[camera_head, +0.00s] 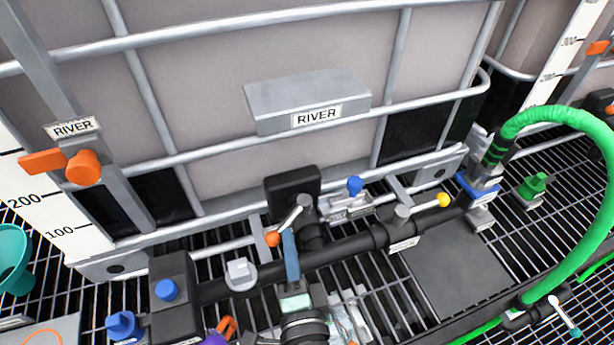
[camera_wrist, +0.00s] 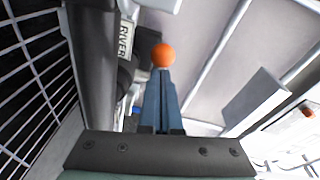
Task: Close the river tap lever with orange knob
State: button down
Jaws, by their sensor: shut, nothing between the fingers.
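The river tap lever (camera_head: 291,219) is a silver handle that ends in an orange knob (camera_head: 272,239). It pivots on a post by the tank's black outlet (camera_head: 291,183) and slants down to the left, towards me. My gripper (camera_head: 289,236) has its blue fingers shut and empty, just right of the knob and close to the lever. In the wrist view the orange knob (camera_wrist: 164,55) shows right beyond the shut fingertips (camera_wrist: 161,75). I cannot tell whether the fingers touch the knob or lever. The handle is mostly hidden in the wrist view.
A black pipe (camera_head: 345,246) runs across below the tank (camera_head: 220,100). A second lever with a yellow knob (camera_head: 443,200) and a blue-knobbed fitting (camera_head: 355,185) stand to the right. A green hose (camera_head: 575,115) arches at the far right. A teal funnel (camera_head: 12,255) is at the left.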

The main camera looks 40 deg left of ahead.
jog(key=a, duration=0.2)
jog(key=shift+s+a+b, duration=0.3)
jog(key=shift+s+b, duration=0.05)
jog(key=shift+b, duration=0.05)
jog(key=shift+s+a+r+b, duration=0.15)
jog(key=shift+a+r, duration=0.1)
jog(key=shift+a, duration=0.65)
jog(key=shift+a+r+b, duration=0.15)
jog(key=shift+a+r, duration=0.05)
jog(key=shift+a, duration=0.65)
jog(key=shift+a+r, duration=0.1)
jog(key=shift+a, duration=0.05)
jog(key=b+v, duration=0.4)
jog(key=v, duration=0.9)
jog(key=shift+d+f+b, duration=0.3)
jog(key=shift+d+f, duration=0.25)
